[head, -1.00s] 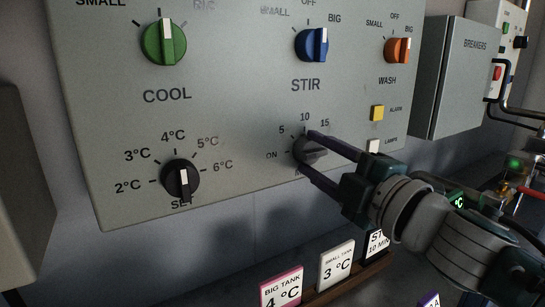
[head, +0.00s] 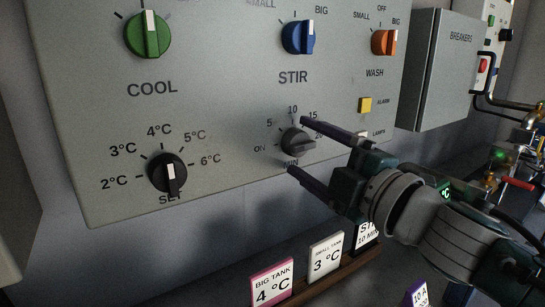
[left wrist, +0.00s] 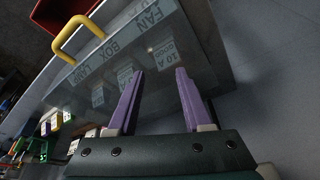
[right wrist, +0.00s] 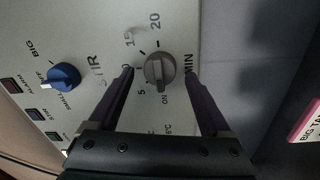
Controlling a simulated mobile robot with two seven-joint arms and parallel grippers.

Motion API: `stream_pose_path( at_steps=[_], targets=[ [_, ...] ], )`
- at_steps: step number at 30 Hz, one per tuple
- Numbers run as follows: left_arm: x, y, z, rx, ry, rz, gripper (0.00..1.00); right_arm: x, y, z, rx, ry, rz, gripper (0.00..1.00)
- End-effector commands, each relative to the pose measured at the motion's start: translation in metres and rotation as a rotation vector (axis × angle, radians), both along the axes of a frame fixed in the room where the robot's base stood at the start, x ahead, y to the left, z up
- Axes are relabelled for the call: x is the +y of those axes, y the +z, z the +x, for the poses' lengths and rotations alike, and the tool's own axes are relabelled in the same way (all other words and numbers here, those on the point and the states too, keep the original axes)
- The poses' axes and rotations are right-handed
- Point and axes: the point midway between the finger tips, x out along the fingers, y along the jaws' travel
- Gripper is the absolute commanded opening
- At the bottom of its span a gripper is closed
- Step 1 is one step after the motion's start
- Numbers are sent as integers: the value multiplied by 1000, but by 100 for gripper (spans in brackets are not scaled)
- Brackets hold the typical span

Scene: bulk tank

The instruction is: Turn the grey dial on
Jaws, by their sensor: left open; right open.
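The grey dial (head: 297,143) sits low on the panel under STIR, among the marks ON, 5, 10, 15 and 20. My right gripper (head: 296,144) is open, with one finger above the dial and one below. In the right wrist view the dial (right wrist: 159,70) stands between the spread fingertips, with a gap on each side. My left gripper (left wrist: 160,72) is open and empty in the left wrist view, over a grey surface with labels; it is not in the head view.
Nearby on the panel are the black SET dial (head: 167,174), green COOL dial (head: 148,35), blue STIR dial (head: 299,37) and orange WASH dial (head: 385,42). Label cards (head: 326,257) stand on a ledge below. A breaker box (head: 443,75) is at right.

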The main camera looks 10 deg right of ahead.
Motion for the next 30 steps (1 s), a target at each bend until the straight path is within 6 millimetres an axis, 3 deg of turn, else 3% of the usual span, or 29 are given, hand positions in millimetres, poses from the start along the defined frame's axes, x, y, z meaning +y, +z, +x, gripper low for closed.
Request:
stream_pose_path(
  at_steps=[9, 15, 30],
  targets=[
    [0, 5, 0, 0, 1, -1, 50, -20, -6, -54, 3, 0, -3, 82],
    [0, 4, 0, 0, 0, 0, 50, -29, -7, -79, 1, 0, 0, 82],
    [2, 8, 0, 0, -5, 9, 50, -34, -2, -87, 8, -18, 14, 82]
  ],
)
